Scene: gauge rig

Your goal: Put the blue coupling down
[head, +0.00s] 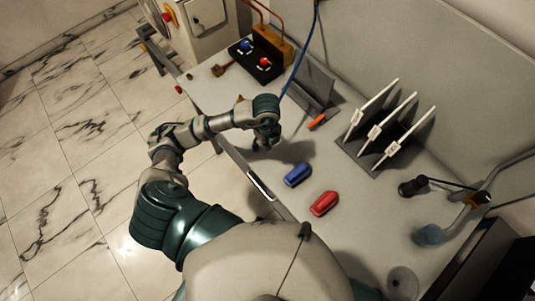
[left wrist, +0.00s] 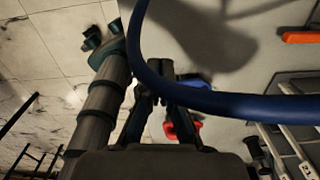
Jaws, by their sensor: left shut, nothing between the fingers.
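The blue coupling (head: 298,175), a short block, lies on the grey bench top near its front edge. A red coupling (head: 324,203) of similar shape lies just beside it, nearer to me. My left gripper (head: 266,143) is over the bench, up and left of the blue coupling and apart from it. It is shut and empty. In the left wrist view the gripper (left wrist: 163,88) points away from the camera, and parts of the blue coupling (left wrist: 196,82) and red coupling (left wrist: 190,130) show behind it. My right gripper is not in view.
A blue hose (head: 297,62) hangs down toward my left gripper and crosses close before the wrist camera (left wrist: 220,103). A rack with white upright pieces (head: 376,131), an orange-handled thing (head: 317,122) and a black box with knobs (head: 257,62) stand on the bench.

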